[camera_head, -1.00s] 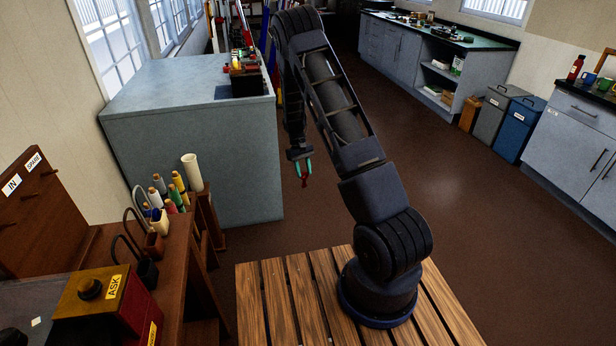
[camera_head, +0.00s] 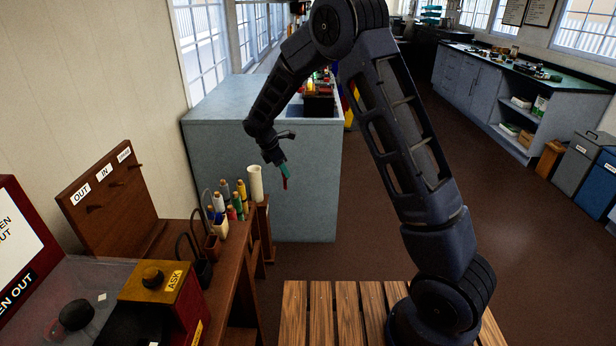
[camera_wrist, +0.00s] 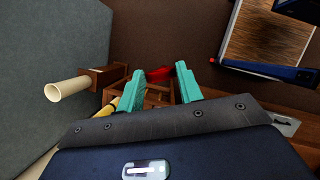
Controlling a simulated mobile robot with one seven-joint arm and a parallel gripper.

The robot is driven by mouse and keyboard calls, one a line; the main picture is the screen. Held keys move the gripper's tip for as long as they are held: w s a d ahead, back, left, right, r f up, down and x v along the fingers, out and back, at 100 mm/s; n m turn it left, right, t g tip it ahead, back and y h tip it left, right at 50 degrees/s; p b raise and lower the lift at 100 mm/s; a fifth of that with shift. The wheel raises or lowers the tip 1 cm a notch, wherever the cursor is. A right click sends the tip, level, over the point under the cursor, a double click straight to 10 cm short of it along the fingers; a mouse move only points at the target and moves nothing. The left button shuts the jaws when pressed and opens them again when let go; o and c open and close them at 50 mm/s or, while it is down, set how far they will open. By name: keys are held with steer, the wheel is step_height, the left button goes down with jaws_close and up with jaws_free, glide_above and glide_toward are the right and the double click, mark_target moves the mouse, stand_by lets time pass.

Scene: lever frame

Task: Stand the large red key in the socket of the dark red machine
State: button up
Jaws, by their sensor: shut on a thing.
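My gripper (camera_head: 284,171) has teal fingers and hangs pointing down in front of the grey cabinet, left of my arm. It is shut on a red key (camera_head: 285,184), whose red end sticks out below the fingertips. In the wrist view the red key (camera_wrist: 160,73) shows between the fingers, partly hidden by them. A dark red machine with a yellow top and an "ASK" label (camera_head: 165,295) stands at lower left, well away from the key. A dark red frame with an "EN OUT" sign (camera_head: 18,245) is cut off at the left edge. No socket is clearly visible.
A wooden bench (camera_head: 232,262) carries coloured spools and a cream tube (camera_head: 256,183), which is close left of my gripper. A wooden board with "OUT" and "IN" labels (camera_head: 112,190) stands behind. The grey cabinet (camera_head: 305,190) lies beyond my gripper. Open floor lies to the right.

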steer(key=s+a+r+n+t+y, duration=0.1)
steer(key=s+a+r+n+y, duration=0.2)
steer(key=s+a+r+n, duration=0.75)
steer(key=s+a+r+n+t+y, duration=0.1)
steer(key=s+a+r+n+y, duration=0.2)
steer(key=s+a+r+n, duration=0.65)
steer(key=s+a+n+g+y, duration=0.1)
steer(key=s+a+n, duration=0.1)
steer(key=s, duration=1)
steer(key=s+a+n+y, duration=0.1)
steer(key=s+a+n, duration=0.1)
steer(key=s, duration=1)
steer(key=s+d+f+n+g, duration=0.15)
steer(key=s+n, duration=0.25)
steer(key=s, duration=0.7)
steer(key=s+d+f+n+g, duration=0.1)
steer(key=s+d+n, duration=0.15)
steer(key=s, duration=0.85)
steer(key=shift+n+y, duration=0.25)
steer(key=shift+y, duration=0.05)
steer(key=shift+w+a+f, duration=0.1)
steer(key=shift+f, duration=1.25)
steer(key=shift+w+f, duration=0.1)
steer(key=shift+f, duration=1.2)
steer(key=shift+f, duration=2.55)
steer(key=o, duration=1.1)
